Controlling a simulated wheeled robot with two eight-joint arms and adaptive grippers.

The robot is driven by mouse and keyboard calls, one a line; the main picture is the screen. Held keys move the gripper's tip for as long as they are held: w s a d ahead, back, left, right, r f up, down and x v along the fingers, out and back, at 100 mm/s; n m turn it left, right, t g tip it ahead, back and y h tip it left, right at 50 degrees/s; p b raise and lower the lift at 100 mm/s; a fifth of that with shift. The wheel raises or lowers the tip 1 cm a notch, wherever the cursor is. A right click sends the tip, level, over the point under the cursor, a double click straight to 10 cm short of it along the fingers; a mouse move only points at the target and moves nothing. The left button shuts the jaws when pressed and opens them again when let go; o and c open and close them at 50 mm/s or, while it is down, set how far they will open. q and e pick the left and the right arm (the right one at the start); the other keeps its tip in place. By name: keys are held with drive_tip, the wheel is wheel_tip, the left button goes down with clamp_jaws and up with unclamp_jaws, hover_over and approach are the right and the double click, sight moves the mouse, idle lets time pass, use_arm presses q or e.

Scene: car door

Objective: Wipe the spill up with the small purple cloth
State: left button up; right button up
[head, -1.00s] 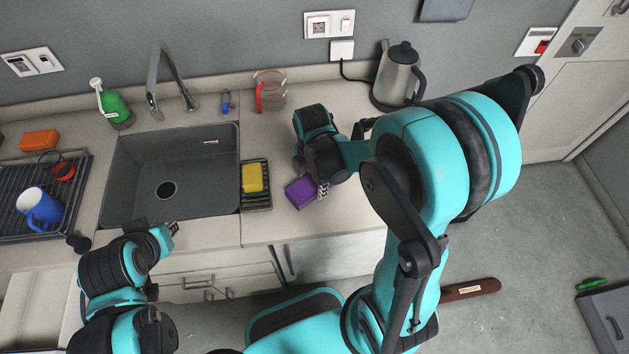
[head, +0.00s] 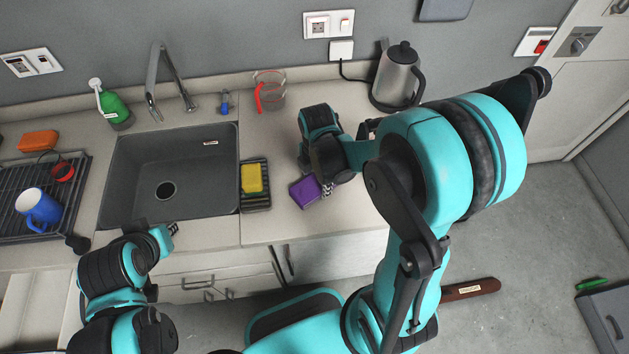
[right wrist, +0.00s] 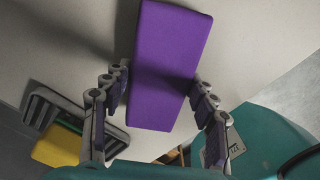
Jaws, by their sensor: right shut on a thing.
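The small purple cloth (head: 304,192) looks like a flat, block-shaped pad. It is at the counter, right of the sink, and shows large in the right wrist view (right wrist: 168,65). My right gripper (head: 326,189) is shut on it, with a finger on each side (right wrist: 158,112). I cannot tell whether the cloth touches the counter. I see no clear spill; the gripper and arm hide part of the counter. My left gripper (head: 173,229) hangs in front of the sink's front edge, away from the cloth; its jaws are too small to judge.
A yellow sponge (head: 251,178) lies on a dark ribbed holder (head: 257,205) left of the cloth. The sink (head: 190,150) is further left. A measuring cup (head: 270,90) and a kettle (head: 396,75) stand at the back. A drying rack (head: 80,170) holds a blue mug (head: 40,208).

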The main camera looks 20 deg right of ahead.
drive_tip(key=shift+s+d, duration=0.1)
drive_tip(key=shift+d, duration=0.2)
drive_tip(key=shift+w+a, duration=0.25)
drive_tip(key=shift+a, duration=0.7)
idle(0.4)
drive_tip(key=shift+s+d, duration=0.25)
drive_tip(key=shift+d, duration=0.7)
drive_tip(key=shift+w+a, duration=0.25)
drive_tip(key=shift+a, duration=0.7)
idle(0.5)
drive_tip(key=shift+r, duration=0.1)
wheel_tip(320, 180, up, 7)
drive_tip(key=p, duration=0.5)
idle(0.7)
